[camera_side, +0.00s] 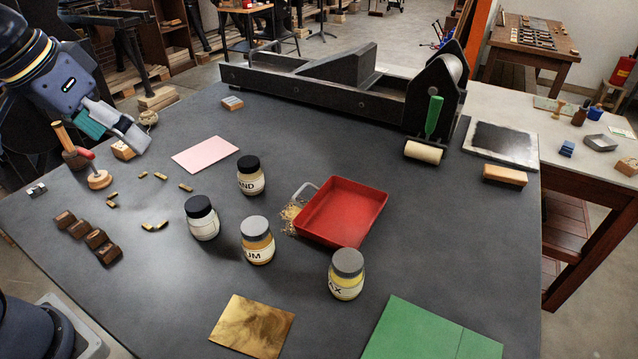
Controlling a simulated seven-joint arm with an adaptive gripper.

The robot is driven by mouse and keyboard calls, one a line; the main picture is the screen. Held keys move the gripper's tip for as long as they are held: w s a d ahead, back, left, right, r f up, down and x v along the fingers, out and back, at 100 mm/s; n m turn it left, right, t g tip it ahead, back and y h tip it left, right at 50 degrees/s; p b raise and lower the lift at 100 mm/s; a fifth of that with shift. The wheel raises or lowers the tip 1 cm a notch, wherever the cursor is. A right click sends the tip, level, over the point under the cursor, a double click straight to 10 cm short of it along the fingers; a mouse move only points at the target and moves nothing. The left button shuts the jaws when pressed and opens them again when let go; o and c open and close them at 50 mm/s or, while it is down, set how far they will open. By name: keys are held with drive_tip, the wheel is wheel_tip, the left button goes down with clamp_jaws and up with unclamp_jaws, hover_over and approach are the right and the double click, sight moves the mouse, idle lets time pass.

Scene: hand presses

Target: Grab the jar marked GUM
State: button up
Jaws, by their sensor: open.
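The jar whose label shows "UM" (257,246) stands upright on the dark table, with a grey lid and amber contents; the first letter is out of sight around its left side. My gripper (118,126) is open and empty at the upper left, above the table's left part, well away from this jar. Three similar jars stand nearby: a black-lidded one showing "AND" (251,182) behind it, a black-lidded pale one (203,224) to its left with a label I cannot read, and a grey-lidded one showing "AX" (346,282) to its right.
A wooden-handled tool (98,180), small brass pieces (162,225) and dark blocks (95,238) lie at left. A brass plate (252,326) and green sheet (425,335) lie in front. A press (350,95) stands at the back.

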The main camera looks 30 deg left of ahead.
drive_tip(key=w+d+g, duration=0.2)
drive_tip(key=w+d, duration=0.2)
drive_tip(key=w, duration=0.3)
drive_tip(key=m+g, duration=0.3)
hover_over(260, 225)
wheel_tip(260, 225, down, 11)
drive_tip(key=shift+n, duration=0.3)
wheel_tip(260, 225, down, 10)
drive_tip(key=shift+r, duration=0.2)
drive_tip(key=f, duration=0.3)
drive_tip(key=a+f, duration=0.1)
drive_tip(key=f, duration=0.1)
drive_tip(key=shift+s, duration=0.3)
drive_tip(key=shift+f, duration=0.45)
drive_tip(key=shift+r, duration=0.1)
drive_tip(key=c, duration=1.4)
drive_tip(key=shift+c, duration=0.2)
